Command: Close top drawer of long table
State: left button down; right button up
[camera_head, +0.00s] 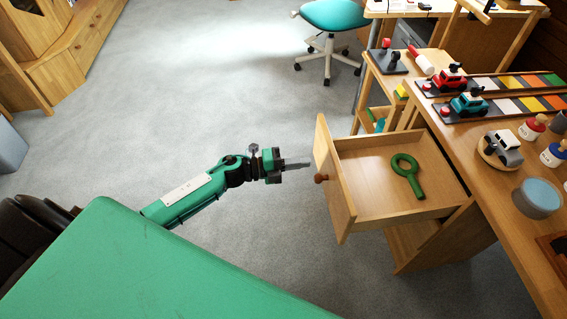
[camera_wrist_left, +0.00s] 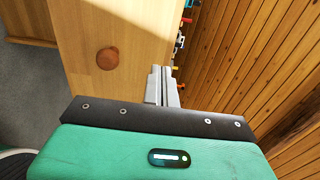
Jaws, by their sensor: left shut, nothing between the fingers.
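The top drawer (camera_head: 380,205) of the long table (camera_head: 500,222) is pulled out. Its wooden front panel (camera_head: 333,185) faces left and carries a round brown knob (camera_head: 320,178). A green magnifier-shaped object (camera_head: 407,175) lies inside the drawer. My left gripper (camera_head: 300,163) is shut and empty, just left of the drawer front, near the knob. In the left wrist view the shut fingers (camera_wrist_left: 162,85) point along the drawer front (camera_wrist_left: 120,25), with the knob (camera_wrist_left: 108,58) to their left. I cannot tell whether the fingertips touch the panel. My right gripper is not in view.
A teal swivel chair (camera_head: 334,16) stands at the back. The grey floor (camera_head: 210,90) left of the drawer is clear.

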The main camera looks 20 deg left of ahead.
aim_at(330, 159)
pick_arm(q)
jog(key=shift+x, duration=2.75)
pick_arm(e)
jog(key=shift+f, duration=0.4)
pick_arm(q)
jog(key=shift+d, duration=0.1)
